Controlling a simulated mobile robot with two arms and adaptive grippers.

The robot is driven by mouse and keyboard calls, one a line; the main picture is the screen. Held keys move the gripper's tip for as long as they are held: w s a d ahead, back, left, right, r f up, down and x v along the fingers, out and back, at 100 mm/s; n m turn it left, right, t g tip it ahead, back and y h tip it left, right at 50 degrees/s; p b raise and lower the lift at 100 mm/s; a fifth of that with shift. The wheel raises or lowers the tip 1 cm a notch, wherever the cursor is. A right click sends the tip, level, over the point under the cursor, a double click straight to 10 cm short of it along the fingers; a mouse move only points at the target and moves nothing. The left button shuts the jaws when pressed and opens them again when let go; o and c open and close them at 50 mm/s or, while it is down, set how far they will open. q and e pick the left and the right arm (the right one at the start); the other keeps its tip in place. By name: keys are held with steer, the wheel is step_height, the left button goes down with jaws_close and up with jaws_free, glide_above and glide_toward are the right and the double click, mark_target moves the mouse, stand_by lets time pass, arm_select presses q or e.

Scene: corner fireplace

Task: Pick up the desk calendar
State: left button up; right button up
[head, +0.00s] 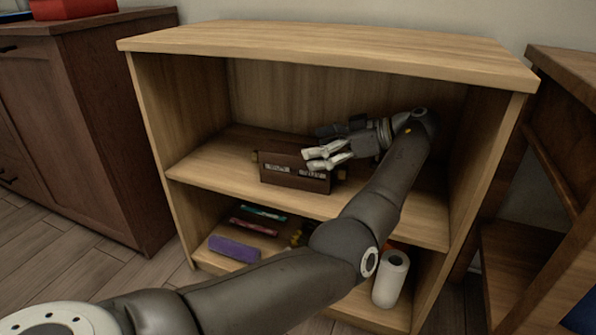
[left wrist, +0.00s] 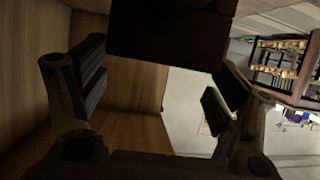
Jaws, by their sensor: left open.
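The desk calendar (head: 294,177) is a dark brown block with pale windows on its front, and it stands on the middle shelf of the wooden bookcase. My left gripper (head: 312,159) reaches in from the right, with its fingertips at the calendar's upper right part. In the left wrist view the calendar (left wrist: 172,30) is a dark block at the top, between the two spread fingers (left wrist: 158,88). The left gripper is open. I cannot tell whether a finger touches the calendar. The right gripper is in neither view.
The bookcase (head: 330,42) has a top board close above my arm and side walls around it. A dark cabinet (head: 75,130) stands to the left, a brown shelf unit (head: 560,150) to the right.

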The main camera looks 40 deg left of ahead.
mark_target(300, 150)
arm_select(q)
steer(key=b+x, duration=0.2)
steer(key=x, duration=0.1)
steer(key=shift+w+a+f, duration=0.15)
steer(key=shift+a+f, duration=0.05)
steer(key=shift+a+b, duration=0.4)
steer(key=shift+b, duration=0.05)
steer(key=shift+r, duration=0.1)
steer(key=shift+c, duration=0.3)
steer(key=c, duration=1.2)
